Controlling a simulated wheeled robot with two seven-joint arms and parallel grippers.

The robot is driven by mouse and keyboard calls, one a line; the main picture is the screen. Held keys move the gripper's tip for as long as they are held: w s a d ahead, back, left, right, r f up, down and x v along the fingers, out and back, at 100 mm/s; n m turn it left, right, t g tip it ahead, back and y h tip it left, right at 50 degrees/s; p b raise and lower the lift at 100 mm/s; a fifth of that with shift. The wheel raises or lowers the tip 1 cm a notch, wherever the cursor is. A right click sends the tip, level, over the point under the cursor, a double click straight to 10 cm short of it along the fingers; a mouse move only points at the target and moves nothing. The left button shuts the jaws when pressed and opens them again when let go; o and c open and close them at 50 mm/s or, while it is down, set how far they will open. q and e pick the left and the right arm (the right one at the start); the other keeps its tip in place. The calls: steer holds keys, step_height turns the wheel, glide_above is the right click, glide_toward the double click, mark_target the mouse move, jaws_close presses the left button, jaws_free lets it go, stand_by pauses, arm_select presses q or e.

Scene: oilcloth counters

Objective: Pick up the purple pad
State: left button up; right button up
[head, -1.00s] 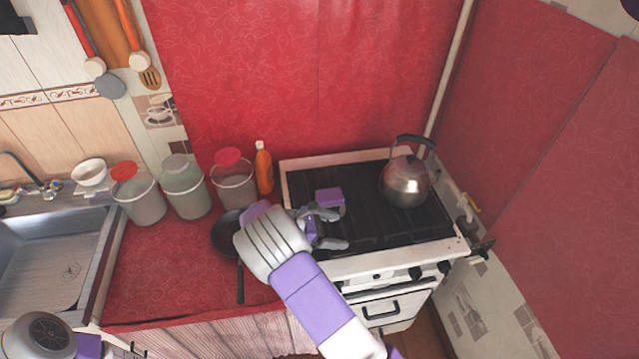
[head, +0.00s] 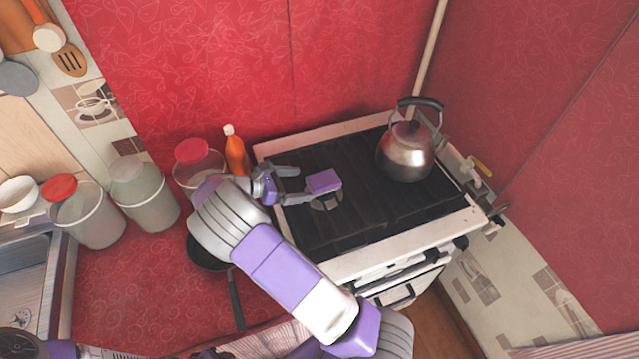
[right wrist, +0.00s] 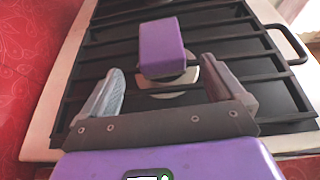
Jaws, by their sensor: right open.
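The purple pad (head: 323,181) is a small block lying on the black grate of the stove, over a burner, left of the kettle. In the right wrist view the pad (right wrist: 162,46) is ahead of the jaws, near the middle. My right gripper (head: 296,185) is open and empty just left of the pad. In the right wrist view its two fingers (right wrist: 168,92) are spread wide, and the pad is beyond their tips, not between them. Of my left arm, only a part shows at the bottom left of the head view; its jaws are not seen.
A metal kettle (head: 405,152) stands on the stove (head: 390,248) to the right of the pad. An orange bottle (head: 235,153), several lidded jars (head: 146,196) and a black pan (head: 203,255) are on the red counter at left. The grate in front of the pad is clear.

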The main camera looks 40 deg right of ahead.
mark_target(312, 183)
steer(key=x, duration=0.3)
steer(key=b+x, duration=0.1)
steer(key=x, duration=0.2)
steer(key=shift+s+d+r, duration=0.1)
steer(key=shift+s+d, duration=0.1)
steer(key=shift+d, duration=0.2)
steer(key=c, duration=1)
